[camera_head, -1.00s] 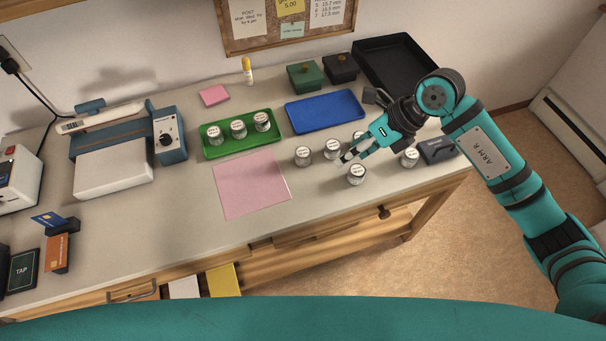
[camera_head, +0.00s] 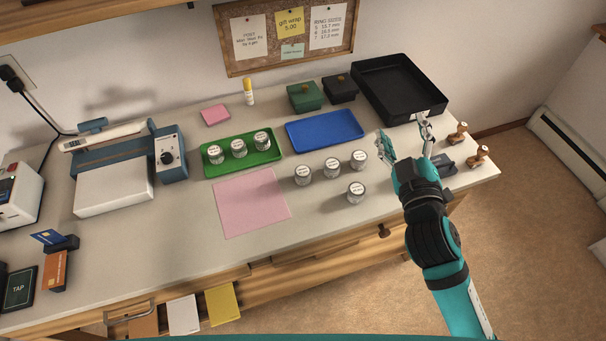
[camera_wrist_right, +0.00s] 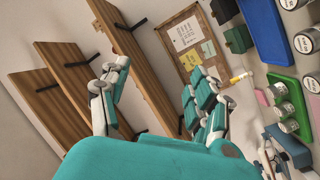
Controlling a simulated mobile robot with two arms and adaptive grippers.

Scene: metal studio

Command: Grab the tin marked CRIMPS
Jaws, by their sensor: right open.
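Small round tins with white lids stand in the head view, their lettering too small to read, so I cannot tell which is CRIMPS. On the bare table are a left tin (camera_head: 302,175), a middle tin (camera_head: 332,168), a back tin (camera_head: 358,160) and a front tin (camera_head: 356,192). Three more, one being the middle tray tin (camera_head: 238,149), stand in the green tray (camera_head: 272,155). My right gripper (camera_head: 405,133) is open and empty, right of the loose tins. In the right wrist view its spread fingers (camera_wrist_right: 155,85) face the wall. My left gripper is out of view.
A blue tray (camera_head: 325,129) and black tray (camera_head: 365,88) lie behind the tins. A pink sheet (camera_head: 250,203) lies in front of the green tray. Wooden-topped stamps (camera_head: 457,133) stand at the table's right end. Shelves (camera_wrist_right: 75,80) show in the wrist view.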

